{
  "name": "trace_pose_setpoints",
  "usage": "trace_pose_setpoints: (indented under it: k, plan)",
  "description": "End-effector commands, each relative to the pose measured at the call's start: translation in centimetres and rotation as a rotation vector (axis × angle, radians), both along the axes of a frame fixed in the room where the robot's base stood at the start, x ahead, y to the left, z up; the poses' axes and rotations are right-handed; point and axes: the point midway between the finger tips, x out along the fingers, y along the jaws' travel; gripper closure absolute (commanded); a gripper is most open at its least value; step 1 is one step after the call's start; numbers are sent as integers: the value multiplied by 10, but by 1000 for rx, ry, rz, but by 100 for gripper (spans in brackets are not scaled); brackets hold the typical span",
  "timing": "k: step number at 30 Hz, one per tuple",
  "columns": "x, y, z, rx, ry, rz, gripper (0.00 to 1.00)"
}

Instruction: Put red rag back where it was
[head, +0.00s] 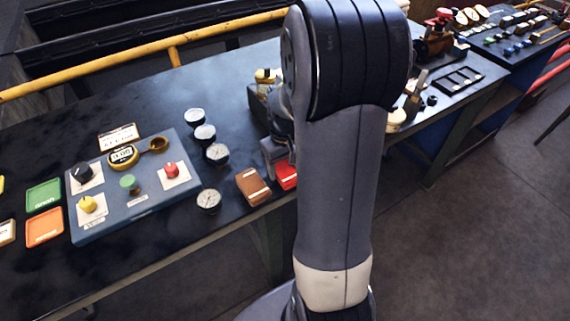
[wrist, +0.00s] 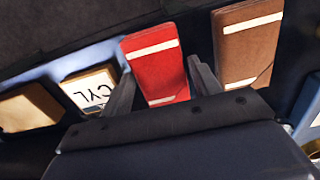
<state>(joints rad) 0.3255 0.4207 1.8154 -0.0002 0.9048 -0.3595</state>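The red rag (head: 286,174), a folded red block with pale bands, lies near the front edge of the dark bench, just right of a brown folded rag (head: 253,187). In the wrist view the red rag (wrist: 157,66) shows between the two fingers of my gripper (wrist: 160,82). The fingers are spread, one along each side of it, and I see no clear grip on it. In the head view my gripper (head: 274,155) is beside the red rag, and my arm hides part of that area. The brown rag (wrist: 247,45) is right of the right finger in the wrist view.
A card marked CYL (wrist: 91,88) is left of my gripper in the wrist view. Several round gauges (head: 204,134) and a blue control panel (head: 115,209) lie left on the bench. A yellow rail (head: 120,58) runs behind. Another bench with tools is at the right.

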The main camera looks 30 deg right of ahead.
Motion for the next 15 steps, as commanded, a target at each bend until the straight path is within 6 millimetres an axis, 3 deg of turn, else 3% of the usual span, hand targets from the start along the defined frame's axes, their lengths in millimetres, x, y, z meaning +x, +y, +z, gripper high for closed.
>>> trace_pose_setpoints:
  k: [6, 15]
  plan:
    - [0, 0, 0, 0, 0, 0, 24]
    - [0, 0, 5, 0, 0, 0, 24]
